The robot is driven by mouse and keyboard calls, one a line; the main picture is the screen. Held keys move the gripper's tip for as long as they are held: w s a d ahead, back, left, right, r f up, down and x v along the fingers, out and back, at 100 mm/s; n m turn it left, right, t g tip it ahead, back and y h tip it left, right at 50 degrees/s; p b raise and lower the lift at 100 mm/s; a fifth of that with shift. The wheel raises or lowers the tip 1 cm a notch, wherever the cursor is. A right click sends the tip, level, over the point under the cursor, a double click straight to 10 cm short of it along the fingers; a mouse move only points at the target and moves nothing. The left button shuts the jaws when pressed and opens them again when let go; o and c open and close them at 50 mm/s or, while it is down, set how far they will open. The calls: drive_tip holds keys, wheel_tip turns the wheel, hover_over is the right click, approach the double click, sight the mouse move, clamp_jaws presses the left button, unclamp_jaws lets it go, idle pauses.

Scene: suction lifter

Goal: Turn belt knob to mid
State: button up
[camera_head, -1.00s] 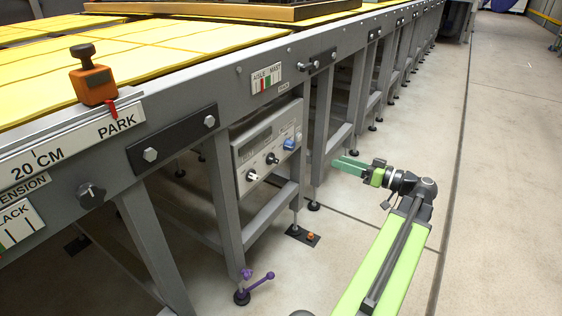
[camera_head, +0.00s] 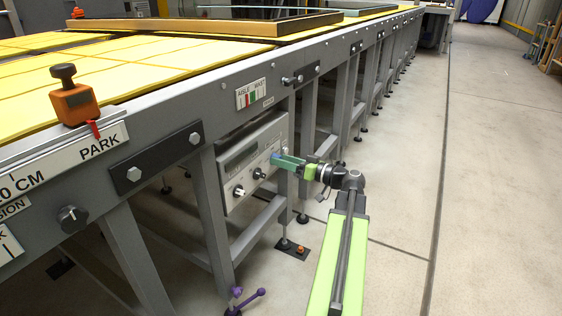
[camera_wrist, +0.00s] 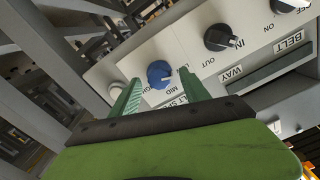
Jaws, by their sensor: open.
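The blue belt speed knob (camera_wrist: 159,74) sits on the light grey control panel (camera_head: 236,147). In the wrist view the panel lettering is upside down, with MID just to the lower right of the knob. A pale mark shows on the knob's lower right side; its exact setting is hard to read. My gripper (camera_wrist: 159,78) is open, with one green finger on each side of the knob in that view. I cannot tell whether they touch it. In the head view my gripper (camera_head: 273,157) reaches the panel's right side and mostly hides the knob.
A black IN/OUT knob (camera_wrist: 222,37) stands right of the blue knob, and a pale round button (camera_wrist: 117,89) is by the left finger. The panel hangs under a conveyor frame with grey legs. A purple lever (camera_head: 248,301) is low down.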

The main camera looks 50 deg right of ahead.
drive_tip(key=shift+w, duration=0.4)
clamp_jaws()
